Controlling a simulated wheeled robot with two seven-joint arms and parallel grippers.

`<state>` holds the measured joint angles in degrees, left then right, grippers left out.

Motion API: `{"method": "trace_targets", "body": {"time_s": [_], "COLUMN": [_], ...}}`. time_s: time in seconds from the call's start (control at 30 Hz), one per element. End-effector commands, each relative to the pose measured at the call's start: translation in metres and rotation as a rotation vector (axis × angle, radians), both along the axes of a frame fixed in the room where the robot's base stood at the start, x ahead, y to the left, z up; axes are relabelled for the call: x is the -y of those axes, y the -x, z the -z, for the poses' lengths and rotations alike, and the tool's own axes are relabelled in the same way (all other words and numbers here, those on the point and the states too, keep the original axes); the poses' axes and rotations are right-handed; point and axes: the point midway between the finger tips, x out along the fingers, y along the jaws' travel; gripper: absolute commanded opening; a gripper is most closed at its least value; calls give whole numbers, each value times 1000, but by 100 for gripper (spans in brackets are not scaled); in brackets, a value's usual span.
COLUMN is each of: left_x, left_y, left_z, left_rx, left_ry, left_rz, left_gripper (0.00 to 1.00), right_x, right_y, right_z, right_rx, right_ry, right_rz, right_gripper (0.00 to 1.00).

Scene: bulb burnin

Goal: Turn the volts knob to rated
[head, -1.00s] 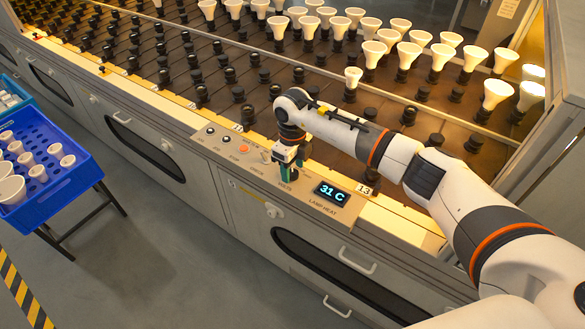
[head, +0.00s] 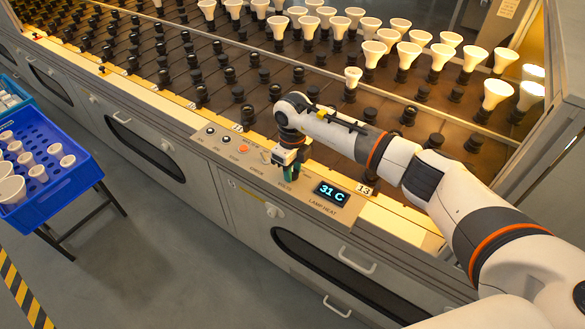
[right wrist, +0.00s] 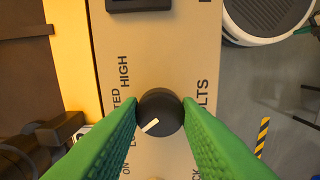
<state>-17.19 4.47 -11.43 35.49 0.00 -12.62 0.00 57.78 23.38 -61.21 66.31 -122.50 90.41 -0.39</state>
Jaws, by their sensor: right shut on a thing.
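The volts knob (right wrist: 161,108) is a round black dial with a white pointer mark on a tan panel. In the right wrist view its mark points down-left, toward the partly hidden LOW label (right wrist: 133,139). The RATED label (right wrist: 117,103) is partly covered by a finger, and HIGH (right wrist: 124,72) is clear. My right gripper (right wrist: 160,115) has its green fingers shut on the knob, one on each side. In the head view the right gripper (head: 290,172) is down at the panel and hides the knob. My left gripper is not in view.
A lamp heat display (head: 331,192) reads 31 C, right of the gripper. A red button (head: 243,149) and small switches sit to its left. Behind the panel is a rack with many sockets and white bulbs (head: 408,55). A blue crate (head: 75,181) stands at the left.

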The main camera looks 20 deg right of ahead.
Motion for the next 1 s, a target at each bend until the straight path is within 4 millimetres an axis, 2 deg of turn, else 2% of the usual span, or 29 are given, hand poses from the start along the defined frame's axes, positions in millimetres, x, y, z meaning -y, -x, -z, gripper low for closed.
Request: {"method": "trace_targets", "body": {"time_s": [0.7,1.0], "left_x": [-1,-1], "left_y": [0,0], "left_z": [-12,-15], "left_rx": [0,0], "left_ry": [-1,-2], "left_rz": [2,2], "left_gripper": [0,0], "right_x": [0,0], "right_y": [0,0], "right_z": [-1,-1], "right_rx": [1,0], "right_ry": [0,0], "right_rz": [504,629], "right_gripper": [7,7]}}
